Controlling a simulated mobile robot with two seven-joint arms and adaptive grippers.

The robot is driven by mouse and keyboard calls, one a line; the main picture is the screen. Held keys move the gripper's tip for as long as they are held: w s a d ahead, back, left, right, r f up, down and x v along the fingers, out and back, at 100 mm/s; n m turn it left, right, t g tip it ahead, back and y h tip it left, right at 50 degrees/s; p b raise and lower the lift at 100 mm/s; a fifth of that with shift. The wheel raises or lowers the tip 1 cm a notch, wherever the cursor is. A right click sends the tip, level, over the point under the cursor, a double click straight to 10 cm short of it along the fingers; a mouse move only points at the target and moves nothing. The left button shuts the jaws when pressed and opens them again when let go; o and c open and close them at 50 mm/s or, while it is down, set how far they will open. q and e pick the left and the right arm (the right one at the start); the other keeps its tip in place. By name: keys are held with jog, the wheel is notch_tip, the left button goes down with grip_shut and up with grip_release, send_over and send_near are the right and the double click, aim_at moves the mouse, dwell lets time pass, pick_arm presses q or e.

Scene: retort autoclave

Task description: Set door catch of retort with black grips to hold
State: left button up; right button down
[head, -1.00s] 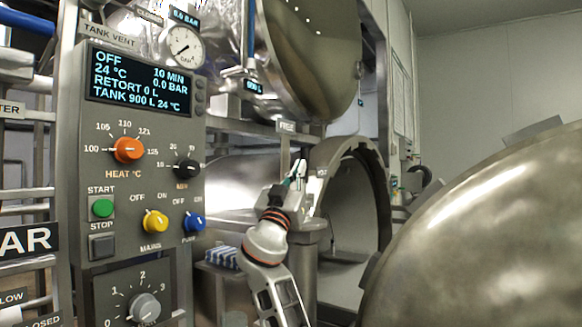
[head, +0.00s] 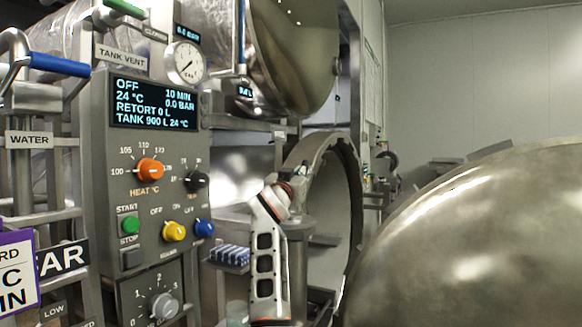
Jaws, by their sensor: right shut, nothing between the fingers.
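An open retort (head: 313,150) stands at middle right, its round mouth ring facing right. A large domed metal door (head: 470,245) fills the lower right. My right gripper (head: 300,169) is at the near left edge of the ring, shut and empty, small in the picture. My arm and gripper cover part of the post beside the ring. I cannot make out the door catch, and no black grips can be told for sure. A small label (head: 280,134) above the gripper is too small to read. My left gripper is not in view.
A control panel (head: 150,215) with orange, yellow and blue knobs and a lit screen (head: 153,103) stands left. A second rounded vessel (head: 300,55) hangs above. Pipes and a blue-handled valve (head: 58,64) are at far left. A blue-and-white item (head: 230,255) lies beside my arm.

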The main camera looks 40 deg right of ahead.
jog(key=shift+w+d+f, duration=0.1)
jog(key=shift+w+d, duration=0.05)
jog(key=shift+d, duration=0.35)
jog(key=shift+w+d+f, duration=0.3)
jog(key=shift+d+f, duration=0.1)
jog(key=shift+d, duration=0.2)
jog(key=shift+w+d+f, duration=0.2)
jog(key=shift+d+f, duration=0.05)
jog(key=shift+d, duration=0.2)
jog(key=shift+w+d+f, duration=0.15)
jog(key=shift+d+f, duration=0.05)
jog(key=shift+d, duration=0.2)
jog(key=shift+d+f+p, duration=0.1)
jog(key=shift+d+p, duration=0.1)
jog(key=shift+p, duration=0.15)
jog(key=shift+w+d, duration=0.1)
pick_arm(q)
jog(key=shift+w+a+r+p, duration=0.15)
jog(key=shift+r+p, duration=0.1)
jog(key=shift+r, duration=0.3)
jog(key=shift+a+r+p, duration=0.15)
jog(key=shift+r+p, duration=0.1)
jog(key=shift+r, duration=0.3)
pick_arm(e)
jog(key=shift+w+d+f+g+y, duration=0.15)
jog(key=shift+d+f+g+y, duration=0.05)
jog(key=shift+f+g+y, duration=0.3)
